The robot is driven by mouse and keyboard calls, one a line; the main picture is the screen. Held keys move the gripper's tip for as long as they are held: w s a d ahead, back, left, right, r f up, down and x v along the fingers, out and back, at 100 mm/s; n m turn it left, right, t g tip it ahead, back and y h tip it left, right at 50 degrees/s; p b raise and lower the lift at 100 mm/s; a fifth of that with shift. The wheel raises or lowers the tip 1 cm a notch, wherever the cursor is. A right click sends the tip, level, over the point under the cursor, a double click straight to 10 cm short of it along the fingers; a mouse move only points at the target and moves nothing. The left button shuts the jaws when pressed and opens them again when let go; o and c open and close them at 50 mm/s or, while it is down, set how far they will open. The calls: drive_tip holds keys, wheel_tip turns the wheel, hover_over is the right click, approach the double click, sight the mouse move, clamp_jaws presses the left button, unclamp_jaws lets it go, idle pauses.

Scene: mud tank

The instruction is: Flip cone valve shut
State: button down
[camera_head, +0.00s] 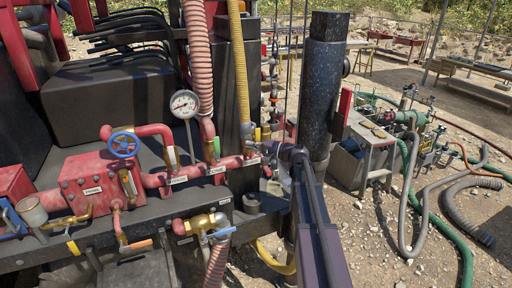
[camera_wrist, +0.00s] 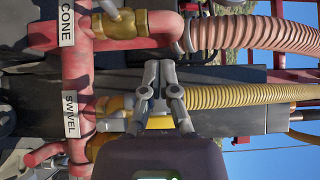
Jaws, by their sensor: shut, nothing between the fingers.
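The red pipe carries a white CONE label (camera_head: 216,170), also readable sideways in the wrist view (camera_wrist: 67,24). Beside that label is the brass cone valve (camera_wrist: 125,24), with a grey lever part at the top edge of the wrist view. In the head view a green handle (camera_head: 217,148) stands roughly upright above the label, below the pink hose. My gripper (camera_head: 270,147) is right of it, near the SWIVEL label (camera_head: 252,161). In the wrist view my gripper (camera_wrist: 159,66) is shut and empty, apart from the cone valve. The handle's far end is out of the wrist view.
The swivel's brass fitting (camera_wrist: 105,104) and yellow hose (camera_wrist: 230,96) lie close to my fingers. The ribbed pink hose (camera_wrist: 250,37) rises from the cone branch. A thick dark post (camera_head: 321,85) stands behind my arm. A gauge (camera_head: 184,104) and blue handwheel (camera_head: 124,144) are further left.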

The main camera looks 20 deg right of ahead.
sight(217, 150)
drive_tip(key=w+a, duration=0.3)
drive_tip(key=a, duration=0.5)
drive_tip(key=shift+w+a, duration=0.3)
drive_tip(key=shift+d+r, duration=0.1)
drive_tip(key=shift+d, duration=0.1)
drive_tip(key=shift+a+p, duration=0.1)
drive_tip(key=shift+p, duration=0.2)
